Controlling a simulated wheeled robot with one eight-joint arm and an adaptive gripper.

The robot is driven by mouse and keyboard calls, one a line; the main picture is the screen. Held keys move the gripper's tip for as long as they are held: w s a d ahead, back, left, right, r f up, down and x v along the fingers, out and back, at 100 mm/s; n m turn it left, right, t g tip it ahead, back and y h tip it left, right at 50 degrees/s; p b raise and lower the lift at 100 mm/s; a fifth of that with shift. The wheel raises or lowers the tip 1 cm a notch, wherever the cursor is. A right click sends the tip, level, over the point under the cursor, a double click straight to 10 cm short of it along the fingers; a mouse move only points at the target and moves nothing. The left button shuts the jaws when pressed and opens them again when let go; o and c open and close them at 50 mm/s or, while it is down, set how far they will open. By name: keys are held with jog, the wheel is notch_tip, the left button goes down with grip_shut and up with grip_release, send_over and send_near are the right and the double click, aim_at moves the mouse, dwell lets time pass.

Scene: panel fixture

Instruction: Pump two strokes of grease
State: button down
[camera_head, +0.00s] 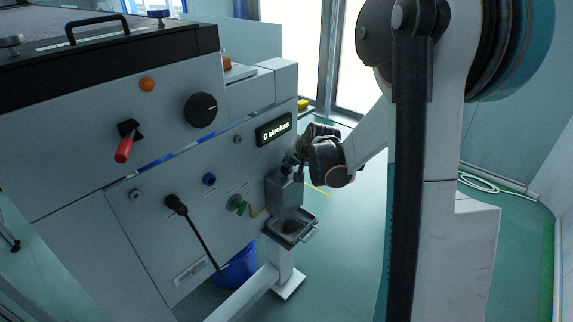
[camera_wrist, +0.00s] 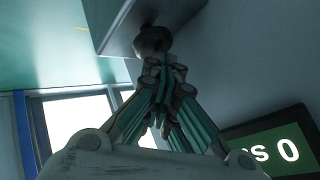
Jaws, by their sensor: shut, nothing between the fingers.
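The grease pump is a grey box (camera_head: 285,190) on the panel's right side, above a small tray (camera_head: 291,229). In the wrist view its grey body (camera_wrist: 120,22) carries a dark round knob (camera_wrist: 152,41). My gripper (camera_head: 289,165) is above the box, with fingers pointing at it. In the wrist view my gripper's fingertips (camera_wrist: 160,66) are together and empty, right at the knob; I cannot tell whether they touch it. The display (camera_head: 274,129) reads "0 strokes"; part of it shows in the wrist view (camera_wrist: 275,152).
The panel (camera_head: 110,215) carries a black dial (camera_head: 201,110), a red-handled lever (camera_head: 124,148), a black-knobbed lever (camera_head: 177,204) and a green-handled valve (camera_head: 241,207). A blue bucket (camera_head: 238,268) stands below. The floor to the right of the tray is clear.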

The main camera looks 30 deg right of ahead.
aim_at(275, 129)
jog(key=shift+f, duration=0.2)
dwell(0.6)
jog(key=shift+r+p, duration=1.2)
jog(key=shift+r, duration=0.5)
notch_tip(275, 129, up, 5)
jog(key=p, duration=0.3)
jog(key=shift+a, duration=0.1)
